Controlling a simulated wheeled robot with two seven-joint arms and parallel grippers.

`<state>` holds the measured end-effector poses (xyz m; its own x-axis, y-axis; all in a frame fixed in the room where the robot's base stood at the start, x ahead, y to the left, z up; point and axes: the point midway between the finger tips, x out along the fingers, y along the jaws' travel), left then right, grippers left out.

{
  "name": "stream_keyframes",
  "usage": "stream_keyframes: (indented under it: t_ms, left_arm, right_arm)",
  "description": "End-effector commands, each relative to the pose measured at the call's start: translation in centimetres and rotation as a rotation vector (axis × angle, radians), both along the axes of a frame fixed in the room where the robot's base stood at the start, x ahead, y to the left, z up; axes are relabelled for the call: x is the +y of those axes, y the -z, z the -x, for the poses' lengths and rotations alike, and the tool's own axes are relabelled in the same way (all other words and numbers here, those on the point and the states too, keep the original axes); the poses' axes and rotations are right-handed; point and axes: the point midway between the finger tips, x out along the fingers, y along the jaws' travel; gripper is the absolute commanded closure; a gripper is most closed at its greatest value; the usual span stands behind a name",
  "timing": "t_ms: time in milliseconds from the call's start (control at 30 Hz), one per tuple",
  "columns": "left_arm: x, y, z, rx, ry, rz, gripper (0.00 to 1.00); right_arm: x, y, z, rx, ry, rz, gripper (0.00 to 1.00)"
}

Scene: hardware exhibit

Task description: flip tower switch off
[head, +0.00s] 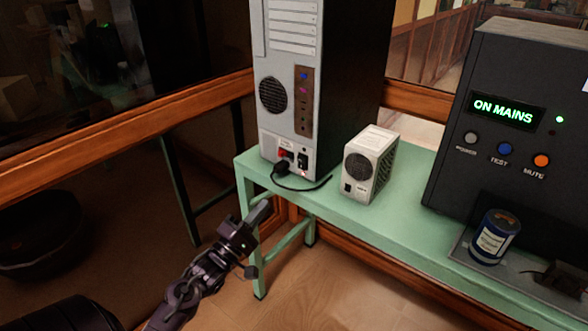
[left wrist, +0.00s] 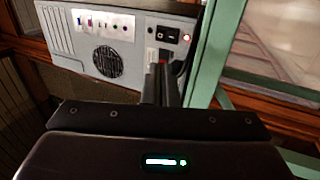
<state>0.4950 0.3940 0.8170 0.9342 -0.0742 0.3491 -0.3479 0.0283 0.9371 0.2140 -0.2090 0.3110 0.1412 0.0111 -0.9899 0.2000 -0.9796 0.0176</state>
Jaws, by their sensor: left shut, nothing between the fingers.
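The tower (head: 287,90) stands upright on the green bench, its grey rear panel facing me. Low on that panel is a small black switch (head: 302,160), right of a red part (head: 284,153) and a plugged-in black cord (head: 283,167). In the left wrist view the tower (left wrist: 60,30) appears turned sideways, with the black switch (left wrist: 168,35) beyond the fingertips and a small red light beside it. Its rocker position is unclear. My left gripper (head: 262,209) is shut and empty, in front of and below the panel, apart from it. It also shows in the left wrist view (left wrist: 161,78). My right gripper is out of view.
A small beige box (head: 371,165) stands right of the tower on the green bench (head: 330,205). A large dark unit (head: 510,130) reading "ON MAINS" stands further right, with a blue can (head: 494,238) before it. Wooden rails run behind. Floor is open below the bench.

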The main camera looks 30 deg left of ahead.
Motion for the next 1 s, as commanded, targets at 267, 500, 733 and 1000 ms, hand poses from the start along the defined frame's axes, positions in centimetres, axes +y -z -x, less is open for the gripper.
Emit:
stream_keyframes:
  t_ms: [267, 500, 733, 1000]
  left_arm:
    - [-0.2, -1.2, -2.9, -0.002, 0.001, -0.002, 1.00]
    - [-0.6, -3.0, -7.8, -0.002, 0.001, -0.001, 1.00]
    - [-0.9, -4.3, -11.5, -0.001, -0.001, -0.002, 1.00]
    - [-1.0, -4.8, -13.1, 0.001, -0.002, -0.002, 1.00]
  right_arm:
    - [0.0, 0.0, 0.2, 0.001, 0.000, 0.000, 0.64]
    - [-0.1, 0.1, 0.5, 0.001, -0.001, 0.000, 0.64]
    - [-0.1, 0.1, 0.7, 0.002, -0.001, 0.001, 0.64]
    - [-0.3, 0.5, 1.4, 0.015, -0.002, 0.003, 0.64]
